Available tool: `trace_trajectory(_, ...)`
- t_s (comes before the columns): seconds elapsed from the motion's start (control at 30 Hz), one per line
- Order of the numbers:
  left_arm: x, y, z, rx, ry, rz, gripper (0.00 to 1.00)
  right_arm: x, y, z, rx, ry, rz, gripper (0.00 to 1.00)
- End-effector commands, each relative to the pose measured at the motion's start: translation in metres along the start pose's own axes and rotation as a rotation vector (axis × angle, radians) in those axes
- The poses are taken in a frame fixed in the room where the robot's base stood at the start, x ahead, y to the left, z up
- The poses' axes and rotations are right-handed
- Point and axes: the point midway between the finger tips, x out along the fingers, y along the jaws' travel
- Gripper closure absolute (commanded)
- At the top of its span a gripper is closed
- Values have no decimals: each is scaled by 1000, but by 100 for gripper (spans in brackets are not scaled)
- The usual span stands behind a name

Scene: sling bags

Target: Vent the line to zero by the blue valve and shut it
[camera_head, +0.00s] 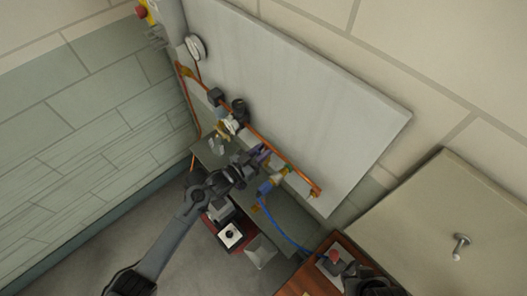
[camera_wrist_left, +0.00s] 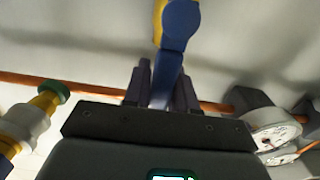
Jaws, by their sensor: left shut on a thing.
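The blue valve handle (camera_wrist_left: 178,45) stands between the fingers of my left gripper (camera_wrist_left: 165,88) in the left wrist view, with a yellow part behind its upper end. My left gripper is shut on this handle. In the head view my left gripper (camera_head: 257,160) reaches the copper pipe (camera_head: 286,163) on the grey wall panel, and the blue handle (camera_head: 263,153) is partly hidden by it. A round white gauge (camera_wrist_left: 275,135) is at the right of the wrist view; its reading is too small to tell. My right gripper is not clearly distinguishable; dark parts show at the bottom right edge.
A fitting with yellow and blue parts (camera_head: 271,185) hangs near the pipe's lower end, with a blue hose (camera_head: 285,238) running down to a wooden tray (camera_head: 296,285). A red crate (camera_head: 240,246) stands below the shelf. A pale table (camera_head: 480,205) is at right.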

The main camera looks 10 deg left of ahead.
Motion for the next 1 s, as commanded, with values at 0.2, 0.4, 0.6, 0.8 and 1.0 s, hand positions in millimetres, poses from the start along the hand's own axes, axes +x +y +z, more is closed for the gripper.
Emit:
trace_trajectory(0.2,0,-1,0,-11,0,-2,100,0,0,0,0,0,0,64)
trace_trajectory(0.4,0,-1,0,-11,0,-2,100,0,0,0,0,0,0,64)
trace_trajectory(0.6,0,-1,0,-9,-1,-2,53,0,0,0,0,0,0,64)
trace_trajectory(0.8,0,-1,0,-9,-1,-1,53,0,0,0,0,0,0,64)
trace_trajectory(1.0,-12,-1,2,-8,-2,-3,53,2,0,0,0,0,0,64)
